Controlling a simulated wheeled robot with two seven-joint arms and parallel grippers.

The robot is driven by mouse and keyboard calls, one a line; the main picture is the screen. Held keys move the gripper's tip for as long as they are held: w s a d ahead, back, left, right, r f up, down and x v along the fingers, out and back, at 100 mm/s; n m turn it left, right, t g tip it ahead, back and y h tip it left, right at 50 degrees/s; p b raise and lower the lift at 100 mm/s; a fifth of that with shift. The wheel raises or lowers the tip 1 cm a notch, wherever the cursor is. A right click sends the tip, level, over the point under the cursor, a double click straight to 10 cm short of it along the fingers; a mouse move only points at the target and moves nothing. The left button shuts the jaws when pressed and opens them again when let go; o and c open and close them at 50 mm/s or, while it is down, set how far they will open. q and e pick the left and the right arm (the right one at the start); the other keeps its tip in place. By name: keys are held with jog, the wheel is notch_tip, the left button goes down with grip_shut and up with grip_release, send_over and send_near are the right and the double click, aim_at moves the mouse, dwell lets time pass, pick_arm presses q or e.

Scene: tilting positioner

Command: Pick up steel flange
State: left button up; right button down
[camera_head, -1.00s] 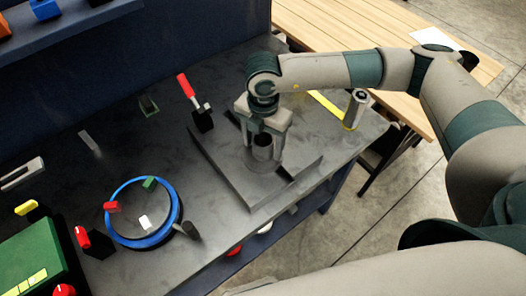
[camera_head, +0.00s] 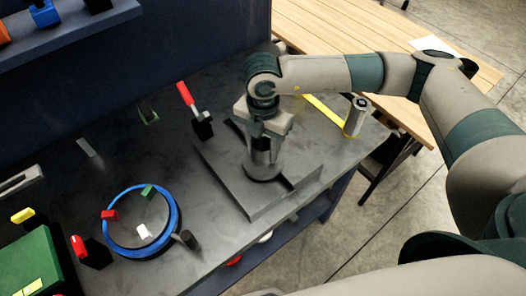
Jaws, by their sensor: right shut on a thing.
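The steel flange (camera_head: 262,171) is a grey round disc with a raised neck, standing in the grey metal tray (camera_head: 236,186) on the bench. My right gripper (camera_head: 262,152) points straight down over it, with its fingers shut on the neck. The fingers hide part of the neck. The disc looks low, at the tray floor; I cannot tell whether it touches. My left gripper is not in view.
A round plate with a blue rim (camera_head: 177,205) and small coloured clamps is at the left. A red-handled toggle clamp (camera_head: 186,94) stands behind the tray. A grey cylinder (camera_head: 356,115) stands near a yellow strip (camera_head: 322,108) at the right.

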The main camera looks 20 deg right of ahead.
jog(key=shift+r, duration=0.4)
jog(key=shift+r+b, duration=0.8)
jog(key=shift+r, duration=0.15)
jog(key=s+d+r+b, duration=0.4)
jog(key=s+d+r, duration=0.3)
jog(key=d, duration=0.2)
jog(key=shift+s+b, duration=0.3)
jog(key=shift+b, duration=0.05)
